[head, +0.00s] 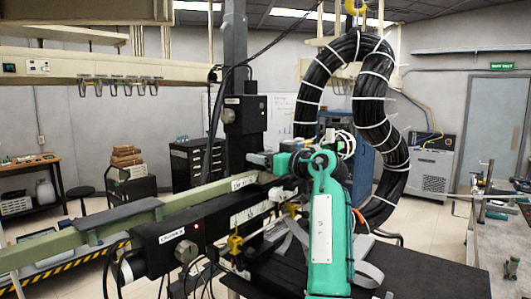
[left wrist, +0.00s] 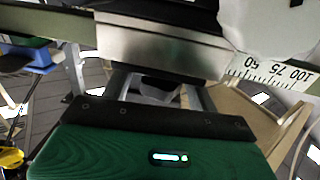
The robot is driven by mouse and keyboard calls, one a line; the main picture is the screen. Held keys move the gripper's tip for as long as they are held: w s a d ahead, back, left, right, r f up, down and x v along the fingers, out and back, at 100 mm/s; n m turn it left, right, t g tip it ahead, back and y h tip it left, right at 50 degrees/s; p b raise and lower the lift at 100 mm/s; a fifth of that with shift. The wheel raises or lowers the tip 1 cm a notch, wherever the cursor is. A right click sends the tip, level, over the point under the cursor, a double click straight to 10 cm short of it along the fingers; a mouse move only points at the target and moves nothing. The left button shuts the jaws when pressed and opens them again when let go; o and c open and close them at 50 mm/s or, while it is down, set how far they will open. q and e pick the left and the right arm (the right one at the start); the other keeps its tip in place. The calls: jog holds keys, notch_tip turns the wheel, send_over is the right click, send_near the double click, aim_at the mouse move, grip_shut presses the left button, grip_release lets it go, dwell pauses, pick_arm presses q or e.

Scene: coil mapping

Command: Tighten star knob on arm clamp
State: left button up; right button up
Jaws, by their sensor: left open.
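My left arm rises through the middle of the head view, and its gripper (head: 262,160) is at the far end, beside the green horizontal beam (head: 150,213) and the dark upright column. In the left wrist view my left gripper (left wrist: 162,88) is open, its two grey fingers pointing at a metal block (left wrist: 160,50). A dark grey piece shows between the fingers; I cannot tell whether it is the star knob. A scale strip (left wrist: 270,70) lies right of the block. The arm clamp is not clearly made out in the head view. My right gripper is not in view.
A black motor box (head: 165,247) with a round knob and cables sits at lower left. Yellow fittings (head: 235,243) lie along the rail. A thick black cable coil (head: 370,95) hangs behind my arm. A workbench (head: 500,245) stands at right.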

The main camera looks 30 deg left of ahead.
pick_arm(q)
jog(key=shift+c, duration=0.2)
jog(key=c, duration=1)
jog(key=shift+o, duration=0.2)
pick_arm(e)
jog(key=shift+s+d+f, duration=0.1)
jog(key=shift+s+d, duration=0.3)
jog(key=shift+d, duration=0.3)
pick_arm(q)
jog(key=shift+t, duration=0.3)
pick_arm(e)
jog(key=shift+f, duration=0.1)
